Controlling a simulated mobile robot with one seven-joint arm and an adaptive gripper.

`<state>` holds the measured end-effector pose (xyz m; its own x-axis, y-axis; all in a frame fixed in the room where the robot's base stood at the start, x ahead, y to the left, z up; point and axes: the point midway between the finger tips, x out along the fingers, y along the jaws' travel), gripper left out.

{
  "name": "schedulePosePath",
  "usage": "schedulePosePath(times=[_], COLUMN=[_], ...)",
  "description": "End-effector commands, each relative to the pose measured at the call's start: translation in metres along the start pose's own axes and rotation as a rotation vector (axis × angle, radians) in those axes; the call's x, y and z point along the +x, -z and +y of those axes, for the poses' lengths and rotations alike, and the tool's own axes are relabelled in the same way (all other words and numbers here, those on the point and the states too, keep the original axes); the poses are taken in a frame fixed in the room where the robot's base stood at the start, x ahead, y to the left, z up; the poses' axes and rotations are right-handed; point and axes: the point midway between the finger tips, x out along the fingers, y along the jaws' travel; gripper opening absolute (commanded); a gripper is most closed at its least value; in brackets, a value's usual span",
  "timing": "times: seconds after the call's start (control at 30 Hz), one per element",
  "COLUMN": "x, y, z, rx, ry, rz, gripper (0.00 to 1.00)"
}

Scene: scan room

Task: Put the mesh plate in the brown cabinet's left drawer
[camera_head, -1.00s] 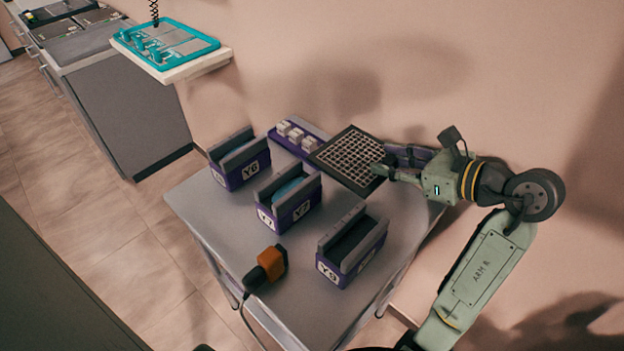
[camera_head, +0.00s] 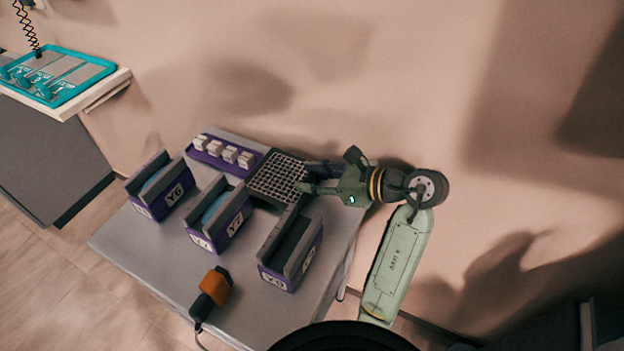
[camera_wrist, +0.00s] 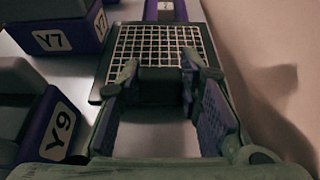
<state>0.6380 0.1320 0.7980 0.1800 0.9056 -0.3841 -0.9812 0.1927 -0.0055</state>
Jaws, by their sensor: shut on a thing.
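The mesh plate (camera_head: 278,177) is a dark square frame with a pale grid. It is over the back right part of the grey table (camera_head: 150,247). My gripper (camera_head: 303,187) is shut on the plate's near right edge in the head view. In the wrist view the plate (camera_wrist: 157,42) extends ahead of my gripper (camera_wrist: 160,82), with its near edge between the fingers. I cannot tell whether the plate touches the table. The brown cabinet and its left drawer are not recognisable in these frames.
Purple-and-grey holders labelled Y6 (camera_head: 160,187), Y7 (camera_head: 217,215) and Y9 (camera_head: 290,252) stand on the table. A purple rack with white blocks (camera_head: 222,152) is behind them. An orange-and-black handheld device (camera_head: 212,292) lies in front. A wall shelf holds a teal tray (camera_head: 95,71).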

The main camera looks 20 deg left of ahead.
Motion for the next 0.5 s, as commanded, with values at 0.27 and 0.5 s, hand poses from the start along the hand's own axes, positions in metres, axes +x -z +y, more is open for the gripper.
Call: schedulePosePath(times=[0.27,0.5], x=[0.005,0.006], y=[0.012,0.016], z=[0.0,0.0], rx=[-0.003,-0.002], ry=[0.002,0.002], rz=[-0.001,-0.001], gripper=[0.0,0.0])
